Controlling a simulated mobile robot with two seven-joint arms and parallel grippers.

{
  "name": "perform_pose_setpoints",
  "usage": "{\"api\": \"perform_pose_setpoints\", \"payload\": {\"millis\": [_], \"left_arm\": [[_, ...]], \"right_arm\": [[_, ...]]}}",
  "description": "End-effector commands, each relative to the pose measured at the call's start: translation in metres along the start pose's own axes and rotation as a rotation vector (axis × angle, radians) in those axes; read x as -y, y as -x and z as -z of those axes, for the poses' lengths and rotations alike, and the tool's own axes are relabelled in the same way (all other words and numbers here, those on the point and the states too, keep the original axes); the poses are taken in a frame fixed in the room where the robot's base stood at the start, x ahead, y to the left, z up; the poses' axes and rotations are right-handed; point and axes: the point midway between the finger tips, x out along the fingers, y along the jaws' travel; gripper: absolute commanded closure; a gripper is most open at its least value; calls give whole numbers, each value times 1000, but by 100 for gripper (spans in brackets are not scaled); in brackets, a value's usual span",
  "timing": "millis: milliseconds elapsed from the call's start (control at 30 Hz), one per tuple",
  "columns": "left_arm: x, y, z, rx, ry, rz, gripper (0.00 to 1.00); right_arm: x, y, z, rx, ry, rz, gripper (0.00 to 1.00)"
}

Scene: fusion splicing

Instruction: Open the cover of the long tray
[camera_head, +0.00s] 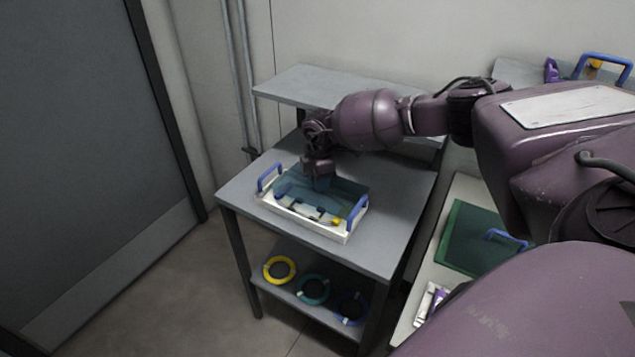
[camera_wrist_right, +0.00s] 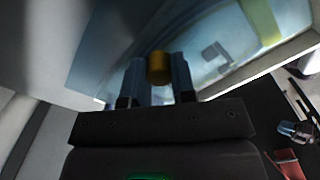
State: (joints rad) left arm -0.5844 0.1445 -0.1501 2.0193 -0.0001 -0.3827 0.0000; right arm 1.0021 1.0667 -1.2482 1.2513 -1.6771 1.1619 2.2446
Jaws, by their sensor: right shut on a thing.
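The long tray (camera_head: 345,236) is white with a blue handle at each end and stands on the grey table. Its cover (camera_head: 345,188) is a clear bluish panel; it also fills much of the right wrist view (camera_wrist_right: 120,50). My right gripper (camera_head: 320,186) is over the far part of the cover, pointing down. In the right wrist view its two blue fingers (camera_wrist_right: 159,80) are shut on a small brass-coloured knob (camera_wrist_right: 159,66) at the cover. Dark parts and a yellow piece (camera_head: 336,221) show at the tray's near side. I cannot tell how far the cover is raised. My left gripper is not in view.
The grey table (camera_head: 390,243) has free room right of the tray. A raised shelf (camera_head: 300,85) runs behind. Yellow, teal and blue rings (camera_head: 313,289) lie on the lower shelf. A bench with a green mat (camera_head: 470,232) stands at right.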

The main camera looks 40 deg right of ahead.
Motion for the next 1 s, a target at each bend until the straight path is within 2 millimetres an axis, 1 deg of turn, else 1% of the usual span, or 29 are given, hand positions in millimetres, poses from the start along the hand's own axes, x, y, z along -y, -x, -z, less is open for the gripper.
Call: {"api": "perform_pose_setpoints", "payload": {"millis": [33,200,667,867,1000], "left_arm": [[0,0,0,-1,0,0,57],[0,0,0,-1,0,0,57],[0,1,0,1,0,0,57],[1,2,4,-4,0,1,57],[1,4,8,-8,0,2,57]], "right_arm": [[0,0,0,0,0,1,74],[0,0,0,0,0,1,50],[2,0,3,0,1,0,50],[13,2,18,0,4,-1,50],[28,2,36,-1,4,0,50]]}}
